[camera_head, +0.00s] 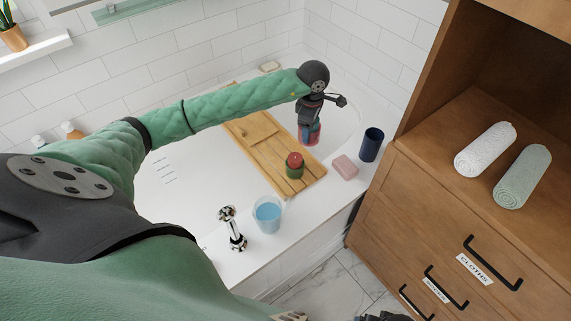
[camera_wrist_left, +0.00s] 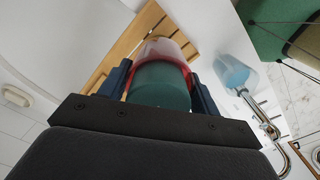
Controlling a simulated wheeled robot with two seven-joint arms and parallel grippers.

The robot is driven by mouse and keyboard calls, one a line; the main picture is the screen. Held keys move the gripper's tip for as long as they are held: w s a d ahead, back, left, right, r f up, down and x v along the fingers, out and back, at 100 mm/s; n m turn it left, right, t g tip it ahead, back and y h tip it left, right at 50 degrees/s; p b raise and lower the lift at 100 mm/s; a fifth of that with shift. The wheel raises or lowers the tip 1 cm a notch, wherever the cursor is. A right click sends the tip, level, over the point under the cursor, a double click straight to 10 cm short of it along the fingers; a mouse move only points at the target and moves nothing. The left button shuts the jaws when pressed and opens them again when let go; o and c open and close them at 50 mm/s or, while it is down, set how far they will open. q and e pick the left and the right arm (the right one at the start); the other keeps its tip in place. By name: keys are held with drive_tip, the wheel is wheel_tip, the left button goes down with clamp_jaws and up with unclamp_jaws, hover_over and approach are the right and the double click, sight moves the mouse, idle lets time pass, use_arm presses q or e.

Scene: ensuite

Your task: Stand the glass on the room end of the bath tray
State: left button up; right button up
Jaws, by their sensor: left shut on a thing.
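My left gripper (camera_head: 310,121) points down by the right edge of the wooden bath tray (camera_head: 263,143). It is shut on a red-tinted see-through glass (camera_head: 309,136) with a teal part, which fills the space between the fingers in the left wrist view (camera_wrist_left: 162,82). I cannot tell whether its base touches anything. A red candle in a green holder (camera_head: 294,166) stands on the tray's near end. A second glass, clear with blue liquid (camera_head: 267,216), stands on the bath's near corner. A dark shape (camera_head: 381,317) at the bottom edge may be my right gripper; its jaws are unclear.
A pink soap (camera_head: 345,166) and a dark blue cup (camera_head: 371,145) stand on the bath rim right of the tray. A chrome tap (camera_head: 233,230) is beside the blue-liquid glass. A wooden cabinet (camera_head: 440,205) with rolled towels (camera_head: 486,150) is at the right.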

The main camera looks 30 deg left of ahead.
use_arm(q)
drive_tip(key=w+a+f+n+b, duration=0.25)
drive_tip(key=a+f+n, duration=0.4)
drive_tip(key=n, duration=0.65)
drive_tip(key=n+b, duration=0.2)
drive_tip(key=n, duration=1.1)
hover_over(277, 153)
wheel_tip(277, 153, down, 4)
wheel_tip(277, 153, down, 9)
drive_tip(key=p, duration=0.2)
drive_tip(key=shift+f+p, duration=0.15)
drive_tip(key=shift+p, duration=0.15)
drive_tip(key=shift+a+f, duration=0.1)
drive_tip(key=shift+f, duration=0.05)
use_arm(e)
wheel_tip(277, 153, up, 15)
drive_tip(key=s+d, duration=0.1)
drive_tip(key=s, duration=0.2)
drive_tip(key=shift+d, duration=0.3)
use_arm(q)
drive_tip(key=shift+f, duration=0.2)
use_arm(e)
drive_tip(key=shift+w+f, duration=0.1)
use_arm(q)
drive_tip(key=o, duration=1)
drive_tip(key=shift+o, duration=0.2)
drive_tip(key=shift+r, duration=0.1)
use_arm(e)
drive_tip(key=shift+w, duration=0.1)
